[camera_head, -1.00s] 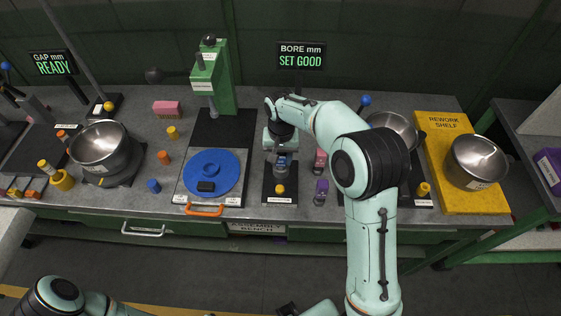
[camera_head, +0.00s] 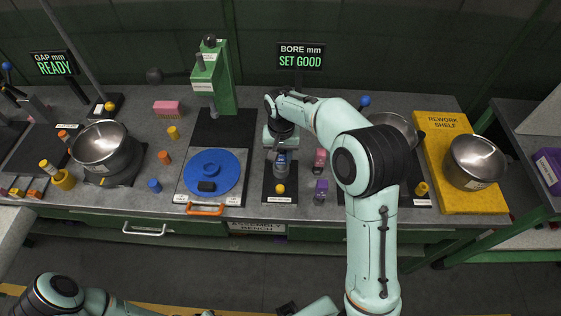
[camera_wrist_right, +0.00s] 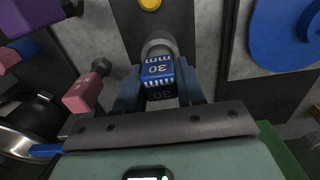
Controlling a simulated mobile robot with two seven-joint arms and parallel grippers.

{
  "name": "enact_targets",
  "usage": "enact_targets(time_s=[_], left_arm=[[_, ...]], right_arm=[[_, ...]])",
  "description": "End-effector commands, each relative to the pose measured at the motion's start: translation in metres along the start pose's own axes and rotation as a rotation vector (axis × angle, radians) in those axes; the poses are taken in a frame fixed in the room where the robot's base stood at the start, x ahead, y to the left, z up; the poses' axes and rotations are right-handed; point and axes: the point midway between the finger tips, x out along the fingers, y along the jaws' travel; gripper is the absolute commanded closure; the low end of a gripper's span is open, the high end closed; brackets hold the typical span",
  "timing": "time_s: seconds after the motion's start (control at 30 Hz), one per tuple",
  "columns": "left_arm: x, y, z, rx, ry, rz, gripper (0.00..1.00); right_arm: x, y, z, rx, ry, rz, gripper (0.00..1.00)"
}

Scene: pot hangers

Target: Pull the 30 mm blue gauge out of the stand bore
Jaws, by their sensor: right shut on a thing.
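The blue gauge (camera_wrist_right: 158,72), marked "30 mm" in white, is between the fingers of my right gripper (camera_wrist_right: 160,92) in the right wrist view. The gripper is shut on its blue block. In the head view my right gripper (camera_head: 281,155) is over the stand (camera_head: 280,188), a dark base with a yellow knob at its front. The grey bore ring (camera_wrist_right: 158,47) shows just beyond the gauge in the wrist view. The gauge's lower end is hidden, so I cannot tell whether it is still inside the bore. My left gripper is out of view.
A pink gauge (camera_head: 320,160) and a purple gauge (camera_head: 321,191) stand close to the right of the stand. A blue disc (camera_head: 226,165) lies on a plate to the left. The bore display (camera_head: 301,56) reads "SET GOOD". Steel pots stand farther out on both sides.

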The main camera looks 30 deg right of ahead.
Motion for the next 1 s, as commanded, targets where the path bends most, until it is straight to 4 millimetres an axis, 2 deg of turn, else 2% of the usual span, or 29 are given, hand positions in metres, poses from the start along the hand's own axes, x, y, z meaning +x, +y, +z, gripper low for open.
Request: enact_targets(time_s=[1.0], left_arm=[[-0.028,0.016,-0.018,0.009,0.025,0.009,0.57]], right_arm=[[-0.043,-0.001,-0.001,-0.001,0.002,-0.001,1.00]])
